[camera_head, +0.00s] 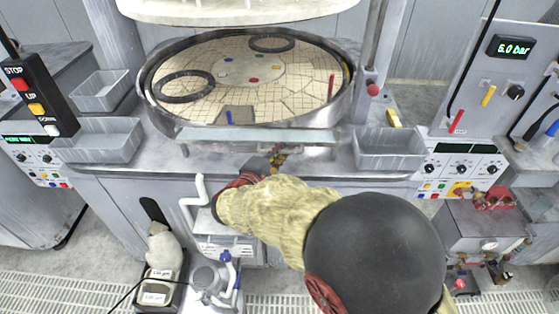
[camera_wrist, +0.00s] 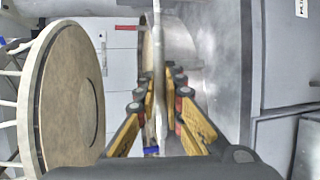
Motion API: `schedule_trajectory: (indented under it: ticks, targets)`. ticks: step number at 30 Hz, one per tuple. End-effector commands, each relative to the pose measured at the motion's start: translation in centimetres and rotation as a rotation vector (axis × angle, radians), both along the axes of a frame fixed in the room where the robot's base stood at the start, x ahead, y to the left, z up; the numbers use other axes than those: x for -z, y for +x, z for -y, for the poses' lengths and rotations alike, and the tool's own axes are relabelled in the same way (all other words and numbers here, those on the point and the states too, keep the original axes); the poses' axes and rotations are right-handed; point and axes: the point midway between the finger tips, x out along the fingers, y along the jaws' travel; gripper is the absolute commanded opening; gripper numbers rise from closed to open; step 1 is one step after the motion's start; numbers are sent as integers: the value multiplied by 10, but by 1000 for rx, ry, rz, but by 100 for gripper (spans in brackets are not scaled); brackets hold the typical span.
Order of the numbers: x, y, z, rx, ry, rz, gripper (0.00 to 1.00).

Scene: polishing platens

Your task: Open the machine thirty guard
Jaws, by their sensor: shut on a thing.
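The guard is a pale, thin panel (camera_head: 215,134) along the front rim of the large round platen in the head view. It lies low and roughly flat across the front of the machine. My gripper (camera_head: 277,158) is at the panel's front edge, right of its middle, and is partly hidden by my arm. In the wrist view my gripper (camera_wrist: 164,85) has its yellow fingers closed on either side of a thin, pale edge, the guard (camera_wrist: 158,105). No machine number is readable.
The platen (camera_head: 250,95) has a tiled surface, two dark rings and small coloured pieces. Grey trays stand left (camera_head: 97,140) and right (camera_head: 388,148) of the guard. A round upper plate (camera_head: 235,10) hangs above. White pipes (camera_head: 195,200) stand below the bench front.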

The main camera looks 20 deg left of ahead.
Motion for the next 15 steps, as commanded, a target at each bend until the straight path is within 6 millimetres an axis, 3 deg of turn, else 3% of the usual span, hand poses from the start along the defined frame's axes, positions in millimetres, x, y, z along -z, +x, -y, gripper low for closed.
schedule_trajectory:
  ticks: [8, 9, 15]
  targets:
    - [-5, 1, 0, 0, -1, 4, 0]
    - [-5, 1, -1, 0, -1, 4, 10]
    - [-4, 1, -1, 0, 1, 3, 21]
